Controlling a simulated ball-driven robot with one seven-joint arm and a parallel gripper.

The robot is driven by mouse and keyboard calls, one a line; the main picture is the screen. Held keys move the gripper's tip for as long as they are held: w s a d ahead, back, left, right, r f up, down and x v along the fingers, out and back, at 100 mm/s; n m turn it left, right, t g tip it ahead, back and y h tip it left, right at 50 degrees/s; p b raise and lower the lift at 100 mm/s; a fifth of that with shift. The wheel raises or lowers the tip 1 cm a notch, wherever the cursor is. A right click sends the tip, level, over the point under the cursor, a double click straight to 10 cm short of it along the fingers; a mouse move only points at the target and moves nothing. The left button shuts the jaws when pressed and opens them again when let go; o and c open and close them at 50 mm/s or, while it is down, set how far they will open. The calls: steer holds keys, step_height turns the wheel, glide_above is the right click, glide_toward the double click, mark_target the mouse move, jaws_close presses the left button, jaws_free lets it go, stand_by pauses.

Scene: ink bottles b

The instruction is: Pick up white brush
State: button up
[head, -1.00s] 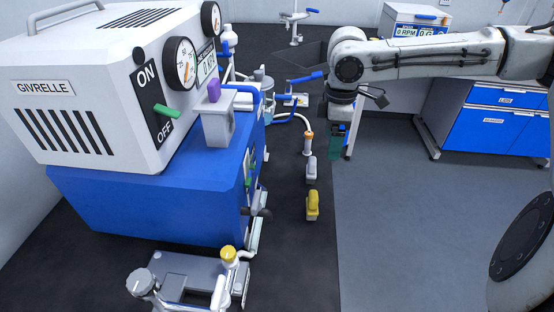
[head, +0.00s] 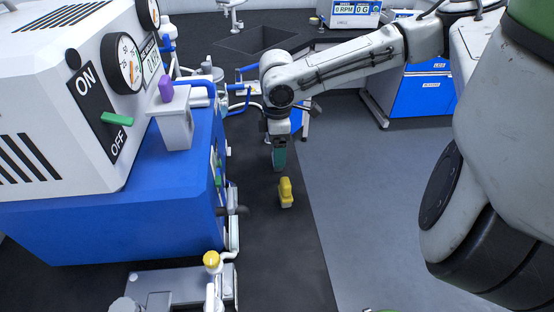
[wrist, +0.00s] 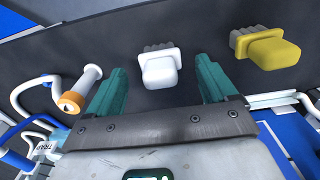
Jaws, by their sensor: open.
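The white brush (wrist: 161,70) shows in the wrist view, lying on the dark surface, with a white handle toward me and grey bristles on its far side. My gripper (wrist: 160,78) is open, with one teal finger on each side of the brush in that view. I see no contact, and I cannot tell the height gap. In the head view my gripper (head: 279,158) points down over the dark floor strip, and the white brush is hidden behind it.
A yellow brush (head: 286,193) lies just nearer than my gripper; it is right of the white brush in the wrist view (wrist: 268,50). An orange-ended white tool (wrist: 80,92) lies left. Grey floor (head: 365,195) is clear right.

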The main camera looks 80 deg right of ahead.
steer(key=shift+f, duration=1.15)
steer(key=c, duration=1.2)
steer(key=shift+r, duration=0.15)
steer(key=shift+r, duration=0.25)
step_height(320, 180, up, 2)
steer(key=shift+r, duration=0.1)
steer(key=s+a+r+p, duration=0.2)
steer(key=s+r+p, duration=0.1)
steer(key=p, duration=0.2)
steer(key=s+a+r+p, duration=0.3)
steer(key=s+r+p, duration=0.1)
steer(key=p, duration=0.1)
steer(key=s+a+r+p, duration=0.3)
steer(key=s+p, duration=0.1)
steer(key=p, duration=0.2)
steer(key=shift+a+r, duration=0.15)
steer(key=shift+a, duration=0.05)
